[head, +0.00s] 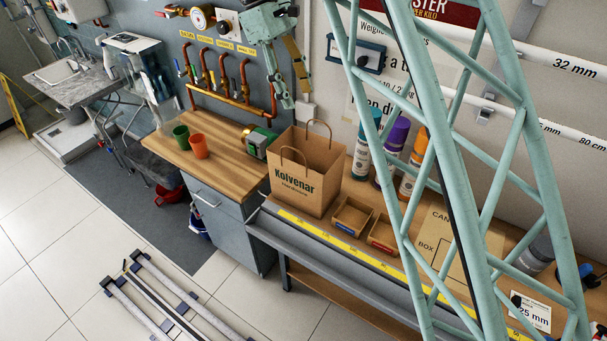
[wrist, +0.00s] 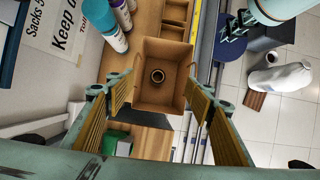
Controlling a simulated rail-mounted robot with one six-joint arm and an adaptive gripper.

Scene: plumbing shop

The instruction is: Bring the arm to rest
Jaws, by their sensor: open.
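My gripper (head: 296,92) hangs above and behind the brown paper bag in the head view, near the pipe wall. In the wrist view its two ribbed yellow fingers stand wide apart, with nothing between them (wrist: 160,92). The paper bag (head: 306,176), marked Kolvenar, stands upright and open on the bench. The gripper is apart from the bag.
Green (head: 181,137) and orange (head: 199,146) cups and a green-cased device (head: 258,141) stand left of the bag. Several bottles (head: 366,143) and two small wooden trays (head: 351,216) are to its right. Copper pipes (head: 243,104) run along the wall behind.

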